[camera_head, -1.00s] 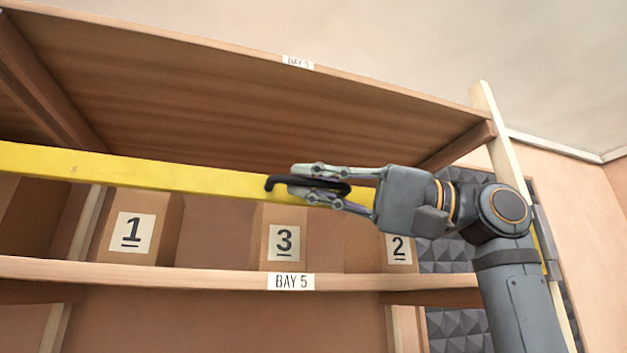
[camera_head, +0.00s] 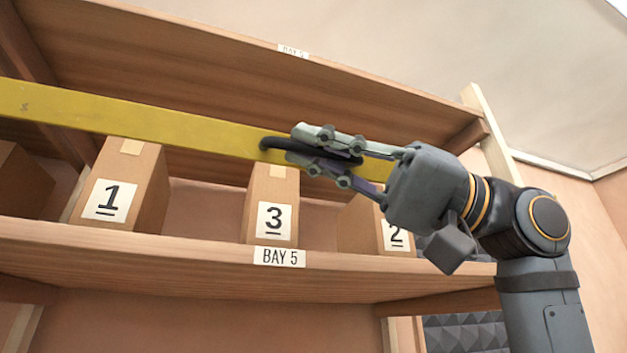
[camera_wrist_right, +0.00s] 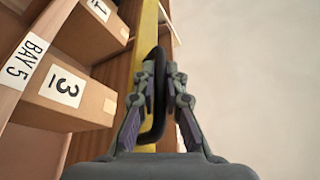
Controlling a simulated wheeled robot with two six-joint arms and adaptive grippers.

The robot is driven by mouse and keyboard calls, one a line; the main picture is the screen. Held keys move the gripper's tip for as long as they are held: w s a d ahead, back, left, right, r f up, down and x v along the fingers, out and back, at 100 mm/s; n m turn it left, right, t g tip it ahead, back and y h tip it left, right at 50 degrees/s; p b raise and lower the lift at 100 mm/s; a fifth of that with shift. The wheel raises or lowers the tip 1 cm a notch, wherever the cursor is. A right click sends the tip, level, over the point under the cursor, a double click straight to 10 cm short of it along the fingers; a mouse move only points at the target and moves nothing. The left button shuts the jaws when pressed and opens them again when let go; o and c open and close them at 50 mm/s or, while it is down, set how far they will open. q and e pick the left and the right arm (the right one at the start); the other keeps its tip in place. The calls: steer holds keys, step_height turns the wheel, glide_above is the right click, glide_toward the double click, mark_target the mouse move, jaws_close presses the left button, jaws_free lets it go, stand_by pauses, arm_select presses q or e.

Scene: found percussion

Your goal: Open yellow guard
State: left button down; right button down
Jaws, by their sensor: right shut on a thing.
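The yellow guard (camera_head: 140,122) is a long bar that crosses in front of the shelf bay from the left, above the boxes. It also shows in the right wrist view (camera_wrist_right: 148,28), running away from me. A black handle (camera_head: 275,144) is fixed near the bar's right end. My right gripper (camera_head: 305,145) is shut on this handle, with one finger above it and one below. In the right wrist view the black handle (camera_wrist_right: 160,118) passes between the fingers (camera_wrist_right: 160,75). The fingers hide part of the handle and the bar's right end. My left gripper is not in view.
Cardboard boxes marked 1 (camera_head: 140,180), 3 (camera_head: 283,190) and 2 (camera_head: 360,222) stand on the shelf (camera_head: 190,243) labelled BAY 5, behind and below the bar. An upper shelf board (camera_head: 230,75) is above. A pale post (camera_head: 485,125) stands at the right.

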steer(key=f+n, duration=0.1)
steer(key=s+f+n+g, duration=0.1)
steer(key=shift+d+n+g+b, duration=0.15)
steer(key=shift+n+g+b, duration=0.15)
steer(key=shift+n+b, duration=0.1)
step_height(320, 180, down, 8)
steer(key=s+n+g+b, duration=0.1)
steer(key=n+g+b, duration=0.2)
steer(key=n, duration=0.3)
steer(key=shift+s+d+r+b, duration=0.2)
steer(key=shift+b, duration=0.65)
steer(key=c, duration=1.7)
jaws_free()
